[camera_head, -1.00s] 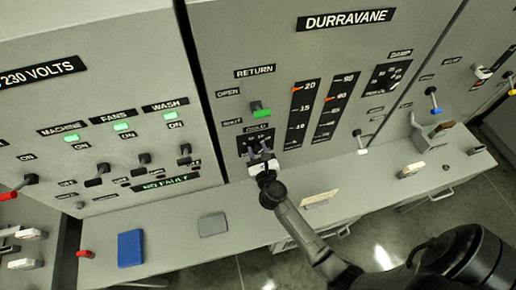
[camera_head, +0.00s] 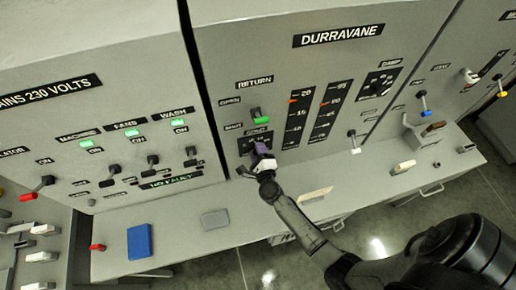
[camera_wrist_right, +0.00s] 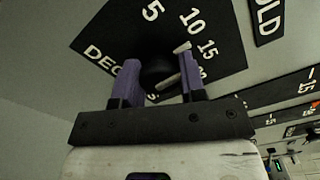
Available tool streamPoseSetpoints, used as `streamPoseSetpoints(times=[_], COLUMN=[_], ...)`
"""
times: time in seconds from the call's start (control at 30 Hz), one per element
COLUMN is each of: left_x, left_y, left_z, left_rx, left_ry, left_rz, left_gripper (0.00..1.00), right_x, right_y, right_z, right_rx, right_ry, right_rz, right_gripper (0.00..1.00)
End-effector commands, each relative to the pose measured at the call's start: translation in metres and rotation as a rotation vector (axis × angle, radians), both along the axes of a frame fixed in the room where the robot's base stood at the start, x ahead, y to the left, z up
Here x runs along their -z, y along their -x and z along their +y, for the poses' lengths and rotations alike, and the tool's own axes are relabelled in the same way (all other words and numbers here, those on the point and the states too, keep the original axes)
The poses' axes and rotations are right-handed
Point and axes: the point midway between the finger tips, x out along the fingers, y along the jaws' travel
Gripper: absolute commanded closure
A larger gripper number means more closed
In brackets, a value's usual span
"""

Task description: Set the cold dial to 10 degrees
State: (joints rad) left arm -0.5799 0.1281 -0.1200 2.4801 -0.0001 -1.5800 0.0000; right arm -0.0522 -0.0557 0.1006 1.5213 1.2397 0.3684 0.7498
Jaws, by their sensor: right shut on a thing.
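The cold dial (camera_wrist_right: 160,70) is a dark round knob on a black plate with white numbers 5, 10 and 15 in the right wrist view. My right gripper (camera_wrist_right: 159,78) is shut on the knob, one purple finger on each side of it. A pale pointer mark lies near the 10 and 15, but its exact reading is hard to tell. In the head view my right gripper (camera_head: 262,152) covers most of the dial below the COLD label (camera_head: 257,132). My left gripper is not in view.
The desk ledge below holds a blue book (camera_head: 139,241) and a grey pad (camera_head: 214,220). Several levers line the left panel.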

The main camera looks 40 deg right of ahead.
Motion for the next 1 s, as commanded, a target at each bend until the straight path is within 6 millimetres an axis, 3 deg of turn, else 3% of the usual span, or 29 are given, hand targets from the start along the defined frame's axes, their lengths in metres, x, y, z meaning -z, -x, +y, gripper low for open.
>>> streamPoseSetpoints(times=[0.4,1.0], left_x=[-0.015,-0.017], left_y=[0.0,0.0], left_z=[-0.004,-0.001], left_rx=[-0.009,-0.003], left_ry=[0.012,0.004], left_rz=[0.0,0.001], left_gripper=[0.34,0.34], right_x=[-0.002,-0.001], right_y=[0.0,0.0], right_z=[0.0,0.0], right_rx=[0.001,0.002], right_ry=[0.201,0.249], right_rz=[0.097,0.119], right_gripper=[0.86,0.86])
